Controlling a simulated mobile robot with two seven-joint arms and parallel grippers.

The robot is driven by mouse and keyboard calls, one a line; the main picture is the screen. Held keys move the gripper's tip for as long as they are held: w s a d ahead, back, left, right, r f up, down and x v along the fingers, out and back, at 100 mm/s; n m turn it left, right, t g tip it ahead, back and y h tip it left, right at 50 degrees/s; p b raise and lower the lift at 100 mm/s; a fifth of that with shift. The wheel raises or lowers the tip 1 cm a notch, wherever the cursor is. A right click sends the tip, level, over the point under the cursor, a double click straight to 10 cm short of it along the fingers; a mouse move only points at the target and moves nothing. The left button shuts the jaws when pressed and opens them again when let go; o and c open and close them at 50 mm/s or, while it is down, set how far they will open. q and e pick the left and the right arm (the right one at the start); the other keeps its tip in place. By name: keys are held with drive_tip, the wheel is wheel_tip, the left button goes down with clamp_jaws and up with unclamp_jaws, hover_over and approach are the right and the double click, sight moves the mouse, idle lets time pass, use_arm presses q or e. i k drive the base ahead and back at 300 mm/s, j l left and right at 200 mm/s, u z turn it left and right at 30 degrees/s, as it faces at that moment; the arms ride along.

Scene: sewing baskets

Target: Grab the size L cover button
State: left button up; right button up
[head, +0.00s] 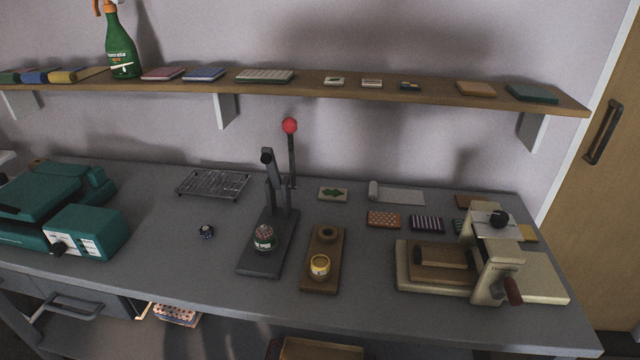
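Neither of my grippers is in view. No size label that I can read marks a cover button. A dark hand press (276,199) with a red-knobbed lever stands mid-table. A round patterned piece (264,236) sits on its base under the press head. To its right, a wooden block (323,284) carries a dark ring-shaped piece at the back (327,233) and a yellow-rimmed round piece at the front (319,266). A small dark blue piece (206,232) lies alone on the table left of the press. I cannot tell which is the size L cover button.
The grey table (180,270) is clear at front centre. A teal machine (70,215) stands left, a wire rack (213,183) behind, and a cream machine with a crank (480,265) right. Fabric pieces (384,219) lie behind it. A shelf (300,83) holds a green spray bottle (121,42).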

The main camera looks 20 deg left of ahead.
sight(263, 233)
drive_tip(key=u, duration=0.7)
